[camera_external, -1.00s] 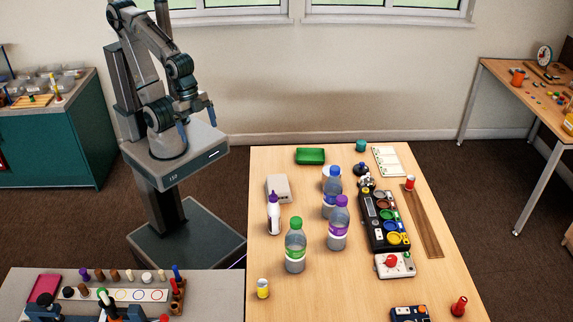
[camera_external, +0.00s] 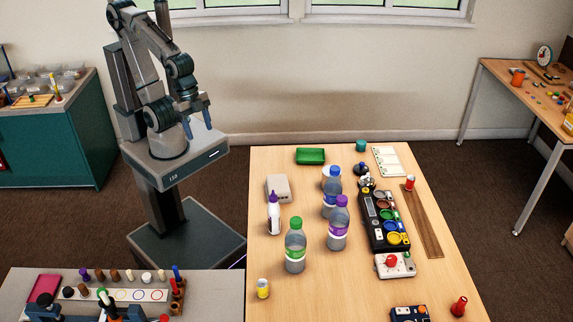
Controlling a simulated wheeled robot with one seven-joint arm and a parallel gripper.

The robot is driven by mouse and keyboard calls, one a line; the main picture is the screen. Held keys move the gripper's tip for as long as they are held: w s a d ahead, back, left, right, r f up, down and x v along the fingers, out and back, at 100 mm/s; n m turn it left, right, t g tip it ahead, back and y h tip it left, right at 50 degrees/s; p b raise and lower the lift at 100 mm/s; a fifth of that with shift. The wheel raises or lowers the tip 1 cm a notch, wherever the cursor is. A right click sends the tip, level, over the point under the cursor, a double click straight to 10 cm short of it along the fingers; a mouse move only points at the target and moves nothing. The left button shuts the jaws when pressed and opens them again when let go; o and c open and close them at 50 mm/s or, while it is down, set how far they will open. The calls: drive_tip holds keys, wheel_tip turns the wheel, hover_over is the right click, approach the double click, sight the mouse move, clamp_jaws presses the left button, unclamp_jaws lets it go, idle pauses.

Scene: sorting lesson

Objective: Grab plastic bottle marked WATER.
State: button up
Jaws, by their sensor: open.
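Three clear plastic bottles stand upright on the wooden table. One has a green cap and a green and white label (camera_external: 295,250). One has a purple cap and a purple label (camera_external: 338,228). One has a blue cap and a blue label (camera_external: 331,198). The label writing is too small to read, so I cannot tell which is marked WATER. My gripper (camera_external: 197,130) is open and empty, pointing down above my base, left of the table and apart from all the bottles.
On the wooden table (camera_external: 265,170), a white bottle with a purple tip (camera_external: 274,215) and a grey box (camera_external: 278,188) stand near the bottles. A black tray of coloured cups (camera_external: 365,225) lies right of them. A yellow can (camera_external: 263,288) is in front.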

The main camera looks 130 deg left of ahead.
drive_tip(key=w+a+r+n, duration=0.1)
drive_tip(key=w+a+r, duration=0.2)
drive_tip(key=w, duration=0.6)
drive_tip(key=n+t+y, duration=0.1)
drive_tip(key=n+y, duration=0.1)
drive_tip(key=n, duration=0.2)
approach(334, 168)
drive_tip(key=x, duration=0.2)
drive_tip(key=p+x, duration=0.1)
drive_tip(key=x, duration=0.1)
drive_tip(key=a+x, duration=0.1)
drive_tip(key=x, duration=0.2)
drive_tip(key=shift+p, duration=0.3)
drive_tip(key=shift+d+p+x, duration=0.15)
drive_tip(key=shift+p+x, duration=0.1)
drive_tip(key=shift+x, duration=0.7)
drive_tip(key=shift+d+p+x, duration=0.15)
drive_tip(key=shift+p+x, duration=0.1)
drive_tip(key=shift+x, duration=0.65)
drive_tip(key=shift+d+p+x, duration=0.2)
drive_tip(key=shift+p+x, duration=0.05)
drive_tip(key=shift+x, duration=0.7)
drive_tip(key=shift+w, duration=0.1)
drive_tip(key=shift+c, duration=0.3)
